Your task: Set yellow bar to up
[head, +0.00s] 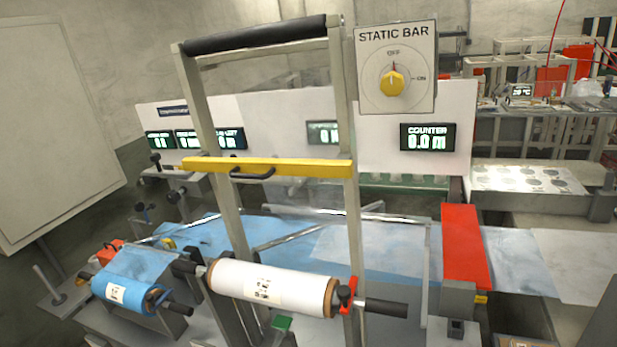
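The yellow bar (300,167) lies across the two uprights of a grey metal frame (347,220), about mid-height and nearly level. A dark handle (252,175) hangs on its lower front edge, left of its middle. The frame's top carries a black padded crossbar (255,35), well above the yellow bar. My gripper does not show in this view, so its state and its distance to the bar cannot be seen.
A STATIC BAR panel (396,68) has a yellow knob (392,84) pointing to OFF. A counter display (428,137) reads 0.0 m. Below are a white film roll (270,287), a blue roll (125,292) and a red block (463,245). A pale board (55,120) stands at left.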

